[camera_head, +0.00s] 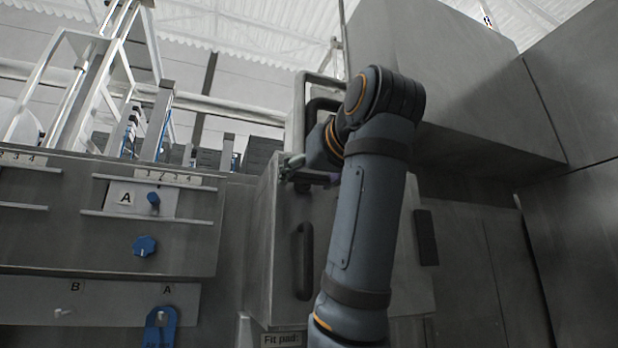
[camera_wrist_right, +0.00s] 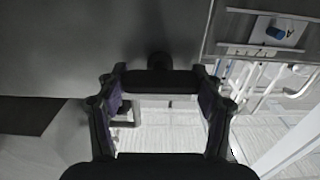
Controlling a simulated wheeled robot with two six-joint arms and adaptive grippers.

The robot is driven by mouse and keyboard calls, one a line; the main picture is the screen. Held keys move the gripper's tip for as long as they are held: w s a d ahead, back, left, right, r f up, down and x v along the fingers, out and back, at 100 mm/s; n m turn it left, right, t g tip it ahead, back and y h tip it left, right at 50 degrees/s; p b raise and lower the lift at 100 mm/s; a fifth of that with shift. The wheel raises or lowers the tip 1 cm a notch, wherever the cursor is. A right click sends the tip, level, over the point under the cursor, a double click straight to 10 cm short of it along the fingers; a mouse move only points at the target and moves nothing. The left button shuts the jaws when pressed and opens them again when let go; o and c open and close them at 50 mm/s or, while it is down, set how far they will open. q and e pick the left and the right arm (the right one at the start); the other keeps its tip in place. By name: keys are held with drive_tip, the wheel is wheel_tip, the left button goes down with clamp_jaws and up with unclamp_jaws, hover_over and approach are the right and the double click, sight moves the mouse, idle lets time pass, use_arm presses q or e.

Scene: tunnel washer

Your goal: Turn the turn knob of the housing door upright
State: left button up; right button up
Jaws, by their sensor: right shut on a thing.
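The housing door (camera_head: 280,235) is a grey metal panel with an upright black bar handle (camera_head: 305,262), in the middle of the head view. My right gripper (camera_head: 292,168) is at its upper edge, partly hidden by my own arm. In the right wrist view my right gripper (camera_wrist_right: 160,85) has its two fingers at the ends of a black turn knob (camera_wrist_right: 160,82), shut on it. The knob's bar lies across that picture, its round stem against a grey surface. My left gripper is out of view.
A grey panel at the left carries a plate marked A (camera_head: 127,197) and a blue knob (camera_head: 145,246). A blue clip (camera_head: 160,326) is below. A large grey metal box (camera_head: 470,90) overhangs at the upper right. A "Fit pads" label (camera_head: 282,339) is below the door.

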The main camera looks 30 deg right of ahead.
drive_tip(key=shift+f+n+b, duration=0.1)
drive_tip(key=shift+n+b, duration=0.5)
drive_tip(key=shift+n, duration=0.5)
drive_tip(key=n+b, duration=0.2)
drive_tip(key=n, duration=0.3)
drive_tip(key=shift+a, duration=0.1)
drive_tip(key=n+b, duration=0.1)
drive_tip(key=n, duration=0.4)
drive_tip(key=shift+n+b, duration=0.4)
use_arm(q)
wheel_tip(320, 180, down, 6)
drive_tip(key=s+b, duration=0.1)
use_arm(e)
drive_tip(key=n, duration=0.4)
drive_tip(key=shift+n, duration=0.3)
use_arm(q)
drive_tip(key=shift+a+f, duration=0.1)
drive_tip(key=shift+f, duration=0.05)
use_arm(e)
drive_tip(key=shift+n, duration=0.3)
drive_tip(key=o, duration=1.2)
drive_tip(key=shift+a, duration=0.1)
drive_tip(key=shift+c, duration=0.2)
